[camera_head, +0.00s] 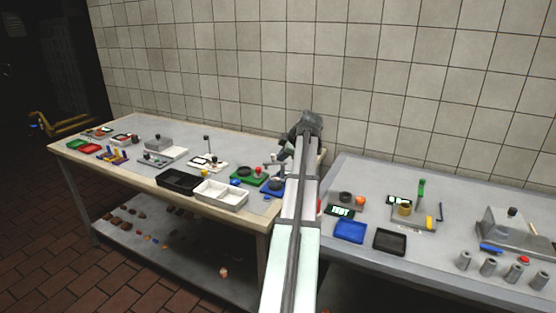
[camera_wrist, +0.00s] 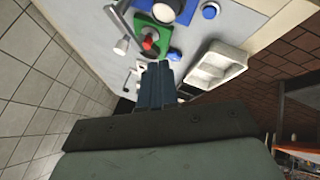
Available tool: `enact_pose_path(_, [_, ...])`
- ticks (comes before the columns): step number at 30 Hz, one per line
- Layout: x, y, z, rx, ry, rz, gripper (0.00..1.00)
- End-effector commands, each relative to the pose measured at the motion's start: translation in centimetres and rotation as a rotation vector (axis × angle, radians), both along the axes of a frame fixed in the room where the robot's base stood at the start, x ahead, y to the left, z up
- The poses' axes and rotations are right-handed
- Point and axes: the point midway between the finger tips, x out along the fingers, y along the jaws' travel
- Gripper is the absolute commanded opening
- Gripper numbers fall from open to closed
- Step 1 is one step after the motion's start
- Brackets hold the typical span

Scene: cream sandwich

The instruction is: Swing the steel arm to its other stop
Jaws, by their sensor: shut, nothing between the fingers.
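In the head view what looks like the steel arm (camera_head: 273,164) shows small, just left of my own arm, above the blue plate (camera_head: 268,190). My gripper (camera_wrist: 155,66) is shut and empty, its fingertips near a green plate (camera_wrist: 152,54) with a red knob, apart from the steel arm in the picture. My own arm partly hides this spot in the head view.
A white tray (camera_wrist: 216,67) lies right of the fingers in the wrist view. A black tray (camera_head: 178,182) and several small fixtures stand along the left bench. A second grey bench (camera_head: 460,208) with trays and metal cylinders is at the right. A tiled wall (camera_head: 210,60) closes the back.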

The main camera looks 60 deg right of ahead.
Motion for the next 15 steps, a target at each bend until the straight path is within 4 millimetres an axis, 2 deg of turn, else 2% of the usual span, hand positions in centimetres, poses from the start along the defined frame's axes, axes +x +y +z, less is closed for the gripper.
enact_pose_path(15, [4.8, -1.9, -6.9, 0.003, 0.004, 0.002, 0.0])
